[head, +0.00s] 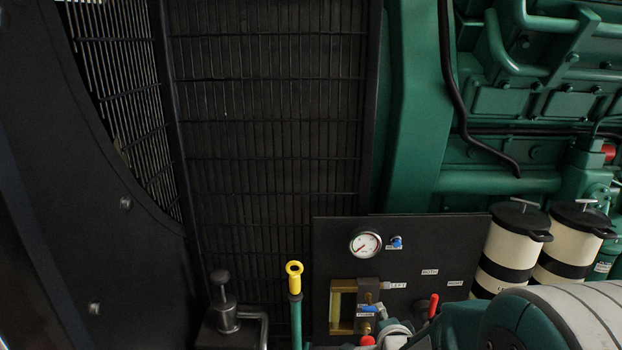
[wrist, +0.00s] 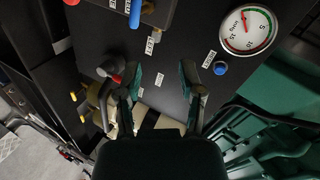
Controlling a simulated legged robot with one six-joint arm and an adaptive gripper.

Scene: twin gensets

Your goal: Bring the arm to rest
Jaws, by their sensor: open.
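My gripper (wrist: 161,76) shows in the wrist view with its two dark green fingers spread apart and nothing between them. The black panel lies beyond the fingertips. A red-tipped lever (wrist: 115,78) appears just left of the left finger; I cannot tell how far apart they are in depth. In the head view, part of my arm (head: 565,320) fills the lower right corner, in front of the panel's lower edge. Whether the fingers show in the head view is hard to tell.
The black panel (head: 450,240) carries a gauge (head: 365,242), a blue knob (head: 397,242), a red lever (head: 433,306) and a brass-framed sight piece (head: 343,307). A yellow-ringed dipstick (head: 294,270) stands left of it. Cream canisters (head: 510,240) stand right. A dark grille (head: 265,120) rises behind.

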